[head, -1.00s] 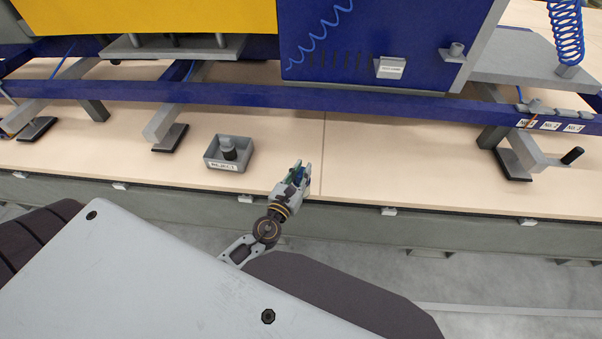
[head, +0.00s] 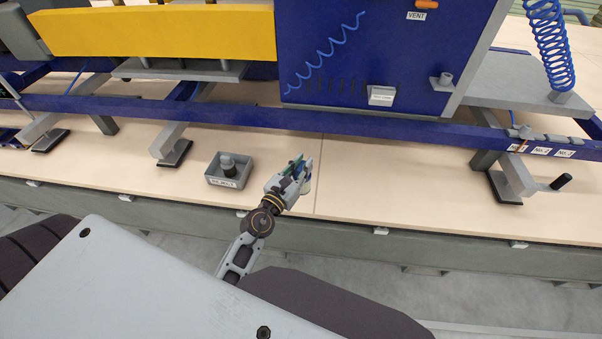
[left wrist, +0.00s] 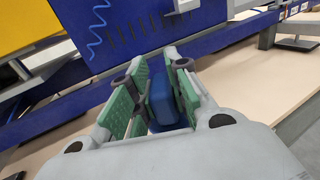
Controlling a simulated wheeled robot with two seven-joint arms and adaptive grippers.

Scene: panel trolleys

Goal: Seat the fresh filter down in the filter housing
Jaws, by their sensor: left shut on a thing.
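My left gripper (head: 297,172) is above the front part of the bench, right of a small grey tray (head: 211,176). In the left wrist view its green-padded fingers (left wrist: 153,95) are closed around a dark blue thing (left wrist: 162,101), most likely the fresh filter. My right gripper is not in view.
A blue cabinet (head: 350,50) stands on a blue frame rail (head: 240,114) behind my gripper. A labelled light box (head: 381,95) is on the cabinet's front. The tray holds a grey and dark cylinder (head: 228,166). Bench top right of my gripper is clear.

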